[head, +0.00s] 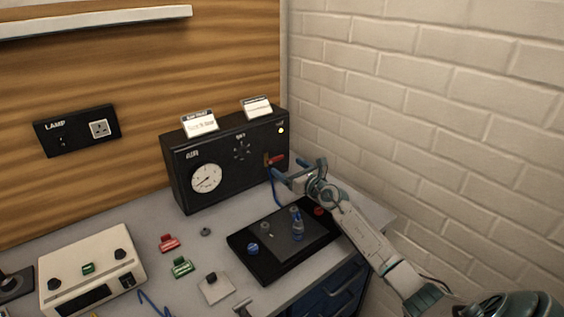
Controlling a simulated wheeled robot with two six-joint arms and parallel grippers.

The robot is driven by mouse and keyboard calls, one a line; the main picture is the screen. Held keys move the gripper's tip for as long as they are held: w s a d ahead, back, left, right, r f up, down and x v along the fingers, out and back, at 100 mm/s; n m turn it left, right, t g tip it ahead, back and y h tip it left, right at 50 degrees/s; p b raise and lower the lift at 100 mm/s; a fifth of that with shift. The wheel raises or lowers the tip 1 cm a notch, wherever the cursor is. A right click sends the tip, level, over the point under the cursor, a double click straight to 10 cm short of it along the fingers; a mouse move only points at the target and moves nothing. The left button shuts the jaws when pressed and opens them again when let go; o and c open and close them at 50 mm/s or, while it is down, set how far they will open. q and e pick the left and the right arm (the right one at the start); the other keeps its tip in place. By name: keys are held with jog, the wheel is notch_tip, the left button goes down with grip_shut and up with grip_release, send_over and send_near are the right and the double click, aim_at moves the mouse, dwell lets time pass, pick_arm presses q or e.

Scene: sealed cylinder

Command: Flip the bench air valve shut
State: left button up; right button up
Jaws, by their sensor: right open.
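The bench air valve is a red lever (277,161) on a brass body, low on the right of the front of a black box (225,160) marked AIR. The lever points right, roughly level. A blue hose hangs below it. A round white gauge (206,178) sits on the same face. My right gripper (290,172) is open, close to the front of the valve and just below and right of the lever. I cannot tell whether it touches the lever. My left gripper is out of view.
A black tray (250,262) with a small blue cylinder (297,226) lies below my right arm. A cream instrument (112,248), red clip (169,242) and green clip (182,267) are on the bench left of it. A brick wall (450,120) bounds the right side.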

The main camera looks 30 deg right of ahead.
jog(key=shift+s+d+p, duration=0.15)
jog(key=shift+s+p, duration=0.2)
jog(key=shift+s, duration=1.9)
